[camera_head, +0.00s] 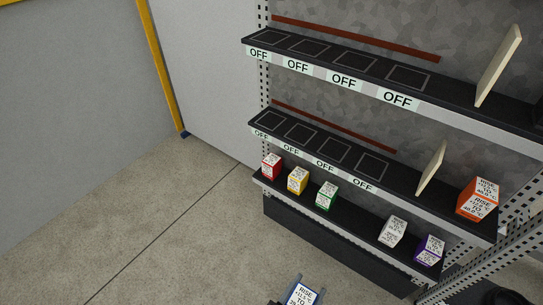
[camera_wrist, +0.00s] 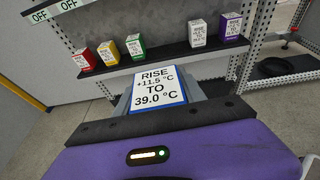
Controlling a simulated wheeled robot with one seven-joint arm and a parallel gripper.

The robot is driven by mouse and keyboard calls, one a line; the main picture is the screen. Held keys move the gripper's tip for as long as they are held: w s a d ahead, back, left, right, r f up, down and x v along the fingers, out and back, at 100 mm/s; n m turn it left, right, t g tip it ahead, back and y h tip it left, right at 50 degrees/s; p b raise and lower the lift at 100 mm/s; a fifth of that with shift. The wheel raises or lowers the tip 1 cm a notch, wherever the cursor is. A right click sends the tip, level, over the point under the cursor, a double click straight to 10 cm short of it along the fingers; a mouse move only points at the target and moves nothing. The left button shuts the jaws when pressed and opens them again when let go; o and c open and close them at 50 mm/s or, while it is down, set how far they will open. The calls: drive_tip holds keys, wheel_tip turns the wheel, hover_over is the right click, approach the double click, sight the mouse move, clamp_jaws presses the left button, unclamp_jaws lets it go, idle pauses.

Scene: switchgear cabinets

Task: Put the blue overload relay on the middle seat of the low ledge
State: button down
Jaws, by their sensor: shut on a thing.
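The blue overload relay (camera_wrist: 156,88) is held in my gripper (camera_wrist: 158,98); its white label reads "RISE +11.5 °C TO 39.0 °C". It also shows at the bottom edge of the head view (camera_head: 301,293), partly cut off, in front of the shelving and apart from it. The low ledge (camera_head: 357,230) is the lowest black shelf. Red (camera_head: 271,167), yellow (camera_head: 298,181) and green (camera_head: 326,196) relays stand on its left part. White (camera_head: 392,232) and purple (camera_head: 430,250) relays stand on its right part. A bare stretch lies between green and white.
Two upper shelves with "OFF" labels (camera_head: 397,98) and outlined empty seats overhang the ledge. An orange relay (camera_head: 477,198) and an upright cream panel (camera_head: 432,167) stand on the middle shelf. A perforated post (camera_head: 455,268) stands at the right. The floor (camera_head: 175,235) in front is clear.

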drive_tip(key=w+a+n+t+y+p, duration=0.2)
drive_tip(key=w+n+y+p, duration=0.15)
drive_tip(key=w+y, duration=0.2)
drive_tip(key=d+r+n+y+p, duration=0.1)
drive_tip(key=d+r+p, duration=0.3)
drive_tip(key=d, duration=0.3)
drive_tip(key=w+d+r+n+y+p, duration=0.1)
drive_tip(key=d+r+n+p, duration=0.1)
drive_tip(key=d+r+p, duration=0.2)
drive_tip(key=d+r, duration=0.1)
drive_tip(key=d, duration=0.2)
drive_tip(key=shift+w+f+y, duration=0.1)
drive_tip(key=shift+f+y, duration=0.05)
drive_tip(key=shift+y, duration=0.1)
